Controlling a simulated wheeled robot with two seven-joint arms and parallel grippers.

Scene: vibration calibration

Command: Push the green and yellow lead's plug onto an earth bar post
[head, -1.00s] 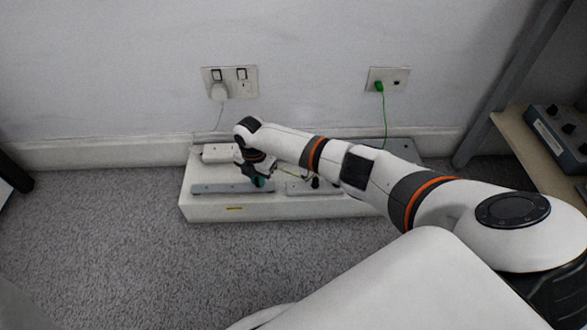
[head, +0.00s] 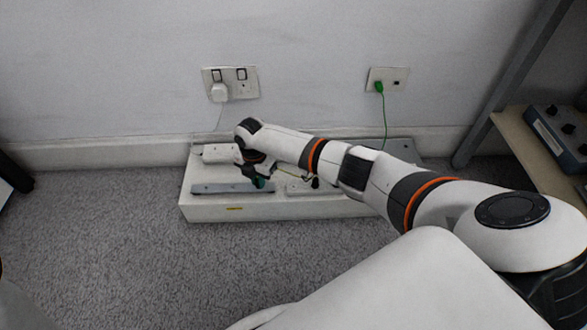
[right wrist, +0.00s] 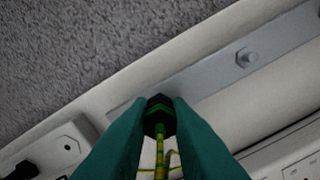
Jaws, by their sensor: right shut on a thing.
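My right gripper (head: 260,183) has teal fingers and is shut on the green and yellow lead's plug (right wrist: 157,112), a dark green and black piece. The green and yellow lead (right wrist: 160,157) trails back from the plug between the fingers. The plug is over the grey earth bar (right wrist: 196,74) in the right wrist view; I cannot tell whether it touches the bar. A bolt-like post (right wrist: 247,58) stands on the bar, to the right of the plug and clear of it. In the head view the earth bar (head: 222,189) lies along the front of a white plinth. My left gripper is not in view.
The white plinth (head: 290,209) stands on grey carpet against the wall. A white socket strip (head: 217,153) lies behind the bar. A wall socket (head: 246,85) holds a white plug. A green lead (head: 384,120) hangs from another wall plate (head: 401,75). A shelf stands at right.

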